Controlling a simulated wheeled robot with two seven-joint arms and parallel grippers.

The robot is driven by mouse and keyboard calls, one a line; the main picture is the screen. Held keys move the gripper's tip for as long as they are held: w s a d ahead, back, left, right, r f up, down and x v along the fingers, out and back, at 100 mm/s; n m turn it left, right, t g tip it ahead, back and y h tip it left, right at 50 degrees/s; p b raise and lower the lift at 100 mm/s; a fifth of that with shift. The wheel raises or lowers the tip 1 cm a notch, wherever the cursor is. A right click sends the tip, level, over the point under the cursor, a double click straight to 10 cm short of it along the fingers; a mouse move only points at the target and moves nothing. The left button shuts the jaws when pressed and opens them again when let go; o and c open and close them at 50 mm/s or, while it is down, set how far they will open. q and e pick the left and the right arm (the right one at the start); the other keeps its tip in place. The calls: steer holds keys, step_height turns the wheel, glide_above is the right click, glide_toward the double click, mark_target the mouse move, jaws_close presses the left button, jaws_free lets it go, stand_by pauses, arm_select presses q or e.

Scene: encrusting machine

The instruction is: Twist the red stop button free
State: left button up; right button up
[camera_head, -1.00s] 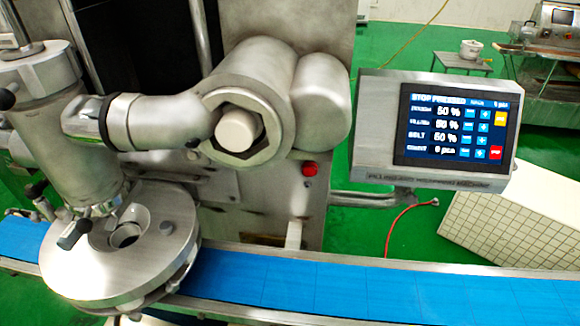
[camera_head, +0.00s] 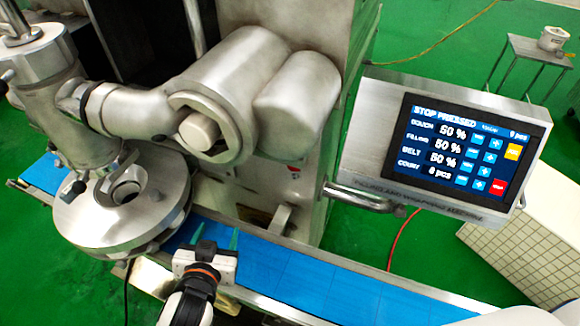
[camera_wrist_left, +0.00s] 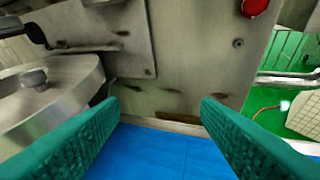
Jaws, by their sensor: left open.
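The red stop button (camera_head: 294,168) is on the machine's steel front, below the big round housing. In the head view only a small part of it shows under the housing. In the left wrist view it shows at the top right (camera_wrist_left: 255,8), cut by the frame edge. My left gripper (camera_head: 216,238) is open and empty above the blue belt, below and left of the button and apart from it. Its green fingers (camera_wrist_left: 160,108) point at the steel panel. The screen (camera_head: 465,150) reads STOP PRESSED. My right gripper is out of view.
The blue conveyor belt (camera_head: 330,285) runs across below the panel. A round steel disc unit (camera_head: 80,225) stands left of my left gripper. The screen box juts out at right on a pipe (camera_head: 360,198). A white tiled block (camera_head: 530,250) stands on the green floor.

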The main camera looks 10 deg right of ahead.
arm_select(q)
steer(key=d+r+m+t+h, duration=0.1)
steer(key=d+r+m+h, duration=0.15)
steer(key=d, duration=0.35)
steer(key=d+r+m+t+h, duration=0.1)
steer(key=d+r+m+h, duration=0.1)
steer(key=d+h, duration=0.25)
steer(key=p+x, duration=0.1)
steer(key=x, duration=1.1)
steer(key=shift+d+f+p, duration=0.1)
steer(key=shift+d+p, duration=0.15)
steer(key=shift+p, duration=0.15)
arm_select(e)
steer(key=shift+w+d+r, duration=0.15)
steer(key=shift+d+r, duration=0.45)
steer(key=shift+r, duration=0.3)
